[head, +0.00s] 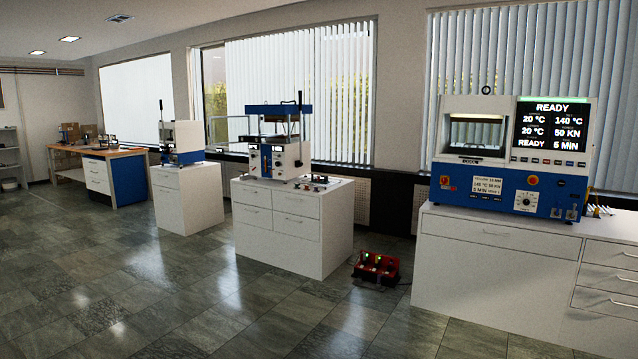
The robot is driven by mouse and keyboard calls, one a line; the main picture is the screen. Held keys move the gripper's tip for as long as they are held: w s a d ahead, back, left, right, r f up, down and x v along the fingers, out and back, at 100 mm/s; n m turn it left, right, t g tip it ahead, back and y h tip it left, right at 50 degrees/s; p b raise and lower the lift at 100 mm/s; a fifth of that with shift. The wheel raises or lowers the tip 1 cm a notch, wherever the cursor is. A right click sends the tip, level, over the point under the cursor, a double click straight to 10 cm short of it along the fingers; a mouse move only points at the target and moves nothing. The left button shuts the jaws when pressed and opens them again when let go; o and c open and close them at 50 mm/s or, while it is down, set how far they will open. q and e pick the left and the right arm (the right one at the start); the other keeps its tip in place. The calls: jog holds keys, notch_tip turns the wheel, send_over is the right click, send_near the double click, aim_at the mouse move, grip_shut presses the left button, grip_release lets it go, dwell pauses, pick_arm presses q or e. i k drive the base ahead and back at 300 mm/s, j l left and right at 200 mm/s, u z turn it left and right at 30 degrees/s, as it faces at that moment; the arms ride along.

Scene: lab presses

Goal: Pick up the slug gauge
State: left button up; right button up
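I cannot make out a slug gauge in the head view; if it is among the small items, it is too small to tell. Small dark items (316,181) lie on the middle white cabinet beside a blue and white press (274,150). Thin items (598,210) lie at the right end of the blue and white press with the READY display (512,150). Neither of my grippers is in view.
White drawer cabinets (290,228) stand along the window wall, with a smaller machine (181,142) on one. A wooden-topped workbench (98,150) is far left. A red box with green lights (376,268) sits on the floor. The tiled floor (190,290) in front is clear.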

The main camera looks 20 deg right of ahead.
aim_at(313, 181)
jog(key=i+l+z, duration=0.25)
jog(key=i, duration=0.2)
jog(key=i+z, duration=0.2)
jog(key=i, duration=0.25)
jog(key=i+z, duration=0.15)
jog(key=i, duration=4)
jog(key=i+j+z, duration=0.3)
jog(key=i+j, duration=0.5)
jog(key=i+j+z, duration=0.35)
jog(key=i+j, duration=0.6)
